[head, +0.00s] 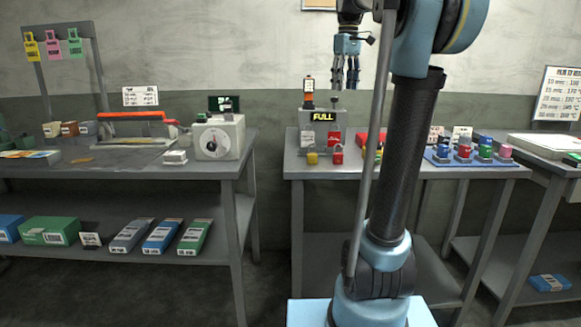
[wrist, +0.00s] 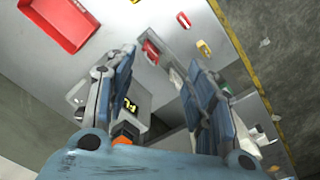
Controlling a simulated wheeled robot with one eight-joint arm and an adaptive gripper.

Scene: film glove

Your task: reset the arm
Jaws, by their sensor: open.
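My gripper (head: 346,72) hangs from my arm in the upper middle of the head view, fingers pointing down. It is above the middle table, behind my raised arm link. In the wrist view the two blue fingers (wrist: 160,95) are spread apart with nothing between them. Below them shows the grey box with the lit FULL display (wrist: 130,104). In the head view this box (head: 324,130) stands on the middle table, with a small orange and black item (head: 309,93) on top. The gripper is apart from everything there.
A yellow padlock (head: 312,158) and a red padlock (head: 338,154) are at the box's front. A blue mat (head: 440,161) with several coloured padlocks lies to the right. A white dial box (head: 218,137) stands on the left table (head: 110,168). A gap separates the tables.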

